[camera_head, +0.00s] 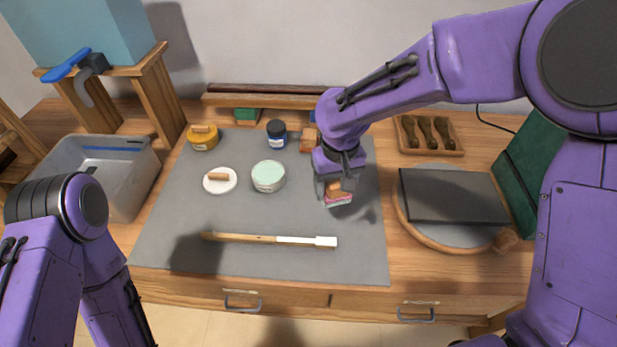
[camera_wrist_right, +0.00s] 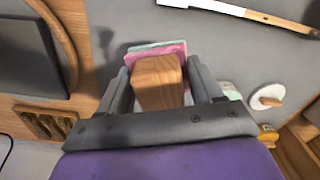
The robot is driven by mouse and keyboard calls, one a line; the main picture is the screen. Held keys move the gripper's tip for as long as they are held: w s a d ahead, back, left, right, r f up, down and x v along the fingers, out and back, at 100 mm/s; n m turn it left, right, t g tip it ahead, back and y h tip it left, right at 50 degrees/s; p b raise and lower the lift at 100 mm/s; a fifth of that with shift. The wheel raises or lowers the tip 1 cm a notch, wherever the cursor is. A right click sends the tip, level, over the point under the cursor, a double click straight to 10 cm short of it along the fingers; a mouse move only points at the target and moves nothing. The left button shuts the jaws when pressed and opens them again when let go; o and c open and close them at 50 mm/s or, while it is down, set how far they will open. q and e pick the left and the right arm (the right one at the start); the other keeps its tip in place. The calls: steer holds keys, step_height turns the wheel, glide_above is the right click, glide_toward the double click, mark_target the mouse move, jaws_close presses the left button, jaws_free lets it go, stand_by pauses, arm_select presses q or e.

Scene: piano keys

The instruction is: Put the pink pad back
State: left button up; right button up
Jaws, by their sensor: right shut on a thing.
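The pink pad (camera_head: 338,200) is the pink layer under a wooden block handle, with a thin pale green layer at its edge in the right wrist view (camera_wrist_right: 172,49). My right gripper (camera_head: 338,188) is shut on the wooden handle (camera_wrist_right: 158,82) and holds the pad over the right part of the grey mat (camera_head: 300,265). A shadow lies beside it on the mat; I cannot tell the exact height. My left arm is at the lower left of the head view, and its gripper is out of view.
Behind the gripper stand another wooden block (camera_head: 308,141), a dark blue jar (camera_head: 276,134) and a green block (camera_head: 246,115). A round board (camera_head: 450,237) is right.

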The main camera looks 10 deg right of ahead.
steer(key=shift+s+a+r, duration=0.25)
steer(key=shift+a+r, duration=0.05)
steer(key=shift+a, duration=0.3)
steer(key=shift+s+a+r, duration=0.2)
steer(key=shift+a+r, duration=0.1)
steer(key=shift+a, duration=0.25)
steer(key=shift+w+a+p, duration=0.1)
steer(key=shift+a+p, duration=0.2)
steer(key=shift+a, duration=0.05)
steer(key=w+d+f+p, duration=0.1)
steer(key=w+f, duration=0.2)
steer(key=w, duration=0.1)
steer(key=w+d+f+p, duration=0.1)
steer(key=w+d+f, duration=0.1)
steer(key=w+f, duration=0.1)
steer(key=w+d+f+p, duration=0.1)
steer(key=w+d+f, duration=0.1)
steer(key=w+f, duration=0.2)
steer(key=shift+w, duration=0.6)
step_height(320, 180, down, 3)
steer(key=shift+r+n+p, duration=0.1)
steer(key=shift+n+p, duration=0.2)
steer(key=shift+f, duration=0.2)
steer(key=o, duration=0.9)
steer(key=shift+o, duration=0.2)
